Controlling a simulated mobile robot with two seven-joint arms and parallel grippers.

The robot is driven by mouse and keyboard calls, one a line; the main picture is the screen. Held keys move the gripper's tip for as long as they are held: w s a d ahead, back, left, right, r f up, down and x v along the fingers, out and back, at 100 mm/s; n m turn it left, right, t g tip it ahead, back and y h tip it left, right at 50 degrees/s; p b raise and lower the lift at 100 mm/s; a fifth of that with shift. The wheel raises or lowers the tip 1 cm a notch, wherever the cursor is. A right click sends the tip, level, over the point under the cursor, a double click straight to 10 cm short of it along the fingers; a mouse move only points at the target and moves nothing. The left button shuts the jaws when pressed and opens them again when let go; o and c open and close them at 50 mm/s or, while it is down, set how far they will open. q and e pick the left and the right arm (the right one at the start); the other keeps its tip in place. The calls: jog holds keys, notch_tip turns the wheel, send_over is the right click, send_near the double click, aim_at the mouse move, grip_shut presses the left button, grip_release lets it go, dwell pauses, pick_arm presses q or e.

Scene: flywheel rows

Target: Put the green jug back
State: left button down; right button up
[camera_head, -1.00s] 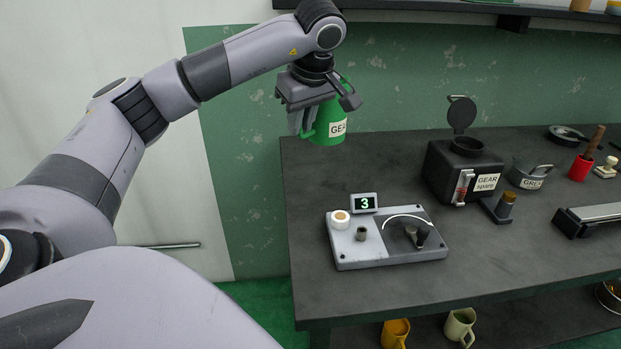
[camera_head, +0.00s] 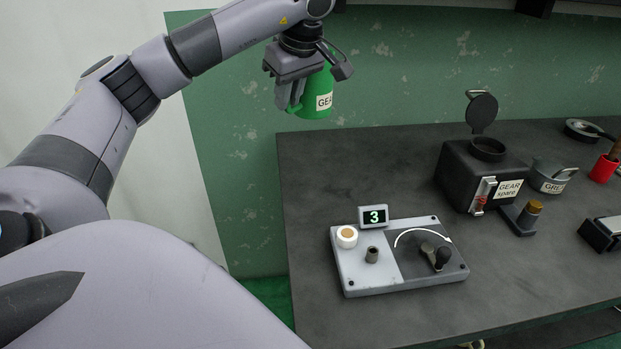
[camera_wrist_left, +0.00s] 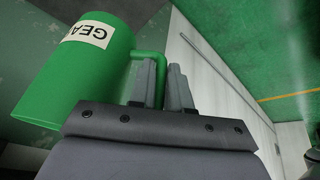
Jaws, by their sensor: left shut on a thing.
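The green jug (camera_head: 317,97) has a white label reading "GEA", the rest cut off from view. My left gripper (camera_head: 291,98) is shut on the jug's handle and holds it in the air at the back left of the bench. The left wrist view also shows the jug (camera_wrist_left: 72,75), with its handle between the fingers of my left gripper (camera_wrist_left: 163,82). In the head view the gripper partly hides the jug. My right gripper is not in view.
The dark workbench (camera_head: 330,180) bears a control panel (camera_head: 352,270) with a display reading 3. Behind it stand a black "GEAR spare" container (camera_head: 462,178) with its lid up, a grey labelled pot (camera_head: 549,177) and a red cup (camera_head: 603,169). The bench's back left is clear.

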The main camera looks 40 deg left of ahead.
pick_arm(q)
jog(key=shift+w+a+f, duration=0.1)
jog(key=shift+w+a, duration=0.05)
jog(key=shift+a, duration=0.05)
jog(key=shift+f+b, duration=2.6)
jog(key=shift+f, duration=7.25)
jog(key=shift+f, duration=0.15)
jog(key=c, duration=1.1)
grip_release()
